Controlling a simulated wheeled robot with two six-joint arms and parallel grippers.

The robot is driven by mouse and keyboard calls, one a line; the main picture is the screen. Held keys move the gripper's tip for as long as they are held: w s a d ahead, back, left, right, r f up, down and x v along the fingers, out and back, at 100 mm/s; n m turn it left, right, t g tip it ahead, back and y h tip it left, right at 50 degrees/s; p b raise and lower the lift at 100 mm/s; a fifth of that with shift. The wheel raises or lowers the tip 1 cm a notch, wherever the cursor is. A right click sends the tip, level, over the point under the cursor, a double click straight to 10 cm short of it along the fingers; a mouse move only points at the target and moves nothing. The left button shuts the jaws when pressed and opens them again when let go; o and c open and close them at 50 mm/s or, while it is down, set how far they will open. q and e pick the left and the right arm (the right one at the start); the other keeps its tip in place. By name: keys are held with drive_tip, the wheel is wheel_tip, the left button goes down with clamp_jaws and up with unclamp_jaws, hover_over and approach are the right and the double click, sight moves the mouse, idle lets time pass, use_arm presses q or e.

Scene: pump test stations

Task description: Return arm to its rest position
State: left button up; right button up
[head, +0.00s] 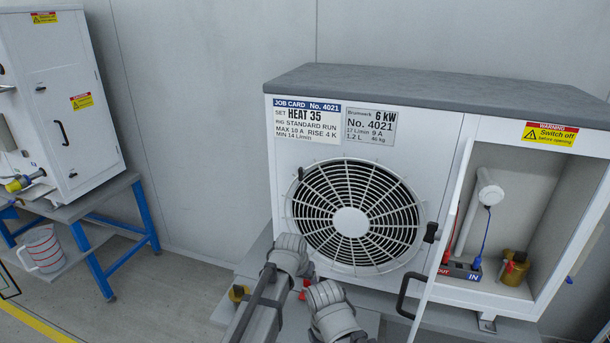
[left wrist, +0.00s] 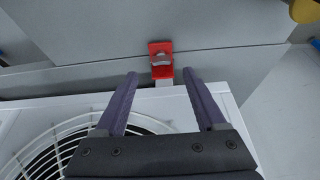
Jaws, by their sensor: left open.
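My left arm reaches in from the bottom of the head view, with its grey joints in front of the white heat pump unit (head: 435,135). The left gripper (left wrist: 161,80) shows clearly in the left wrist view, with its two dark purple fingers spread apart and nothing held. A small red part (left wrist: 161,60) sits just beyond the fingertips, near the unit's lower edge. A bit of red also shows between the arm joints in the head view (head: 303,290). In the head view the fingers are hidden or too small to make out. My right gripper is not in view.
The fan grille (head: 352,213) is close behind the arm. To the right, an open door with a black handle (head: 405,296) stands out beside the compartment with a brass part (head: 515,270). A blue-legged bench (head: 90,205) holds another cabinet at left. Floor between is clear.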

use_arm(q)
drive_tip(key=s+a+f+g+y, duration=0.1)
drive_tip(key=s+a+g, duration=0.15)
drive_tip(key=s, duration=0.85)
drive_tip(key=s+a+g+y, duration=0.2)
drive_tip(key=s+a, duration=0.1)
drive_tip(key=s, duration=0.9)
wheel_tip(320, 180, up, 15)
drive_tip(key=p, duration=1.5)
drive_tip(key=shift+w+d, duration=0.15)
drive_tip(key=shift+d, duration=0.1)
drive_tip(key=shift+f, duration=0.1)
